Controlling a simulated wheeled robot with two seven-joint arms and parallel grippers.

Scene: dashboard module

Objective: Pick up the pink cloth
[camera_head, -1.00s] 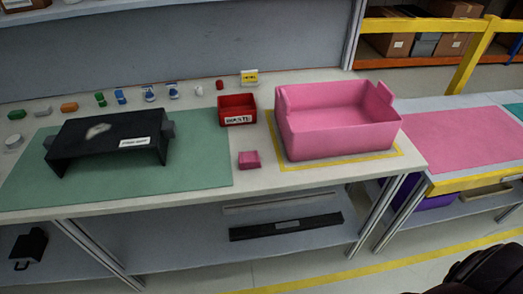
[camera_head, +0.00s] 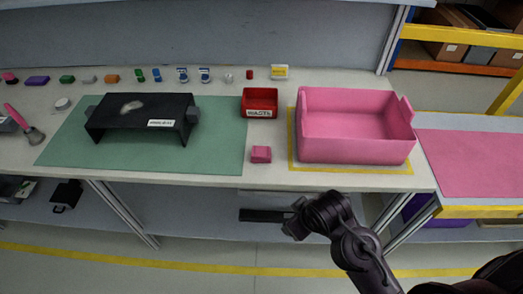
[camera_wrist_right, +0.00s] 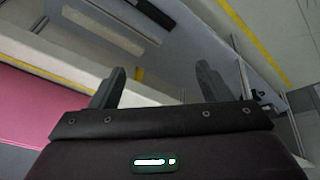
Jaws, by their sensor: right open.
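The pink cloth (camera_head: 261,154) is a small folded block on the white tabletop, just right of the green mat and left of the pink bin. My right gripper (camera_head: 268,215) is in front of the table's front edge, below and apart from the cloth in the head view. In the right wrist view its two fingers (camera_wrist_right: 157,85) are spread with nothing between them. The cloth does not show clearly in the wrist view. My left gripper is not in view.
A pink bin (camera_head: 355,150) stands inside a yellow outline on the right. A red waste box (camera_head: 259,103) sits behind the cloth. A black dashboard module (camera_head: 140,112) stands on the green mat (camera_head: 215,155). Several small items line the back. The tabletop around the cloth is clear.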

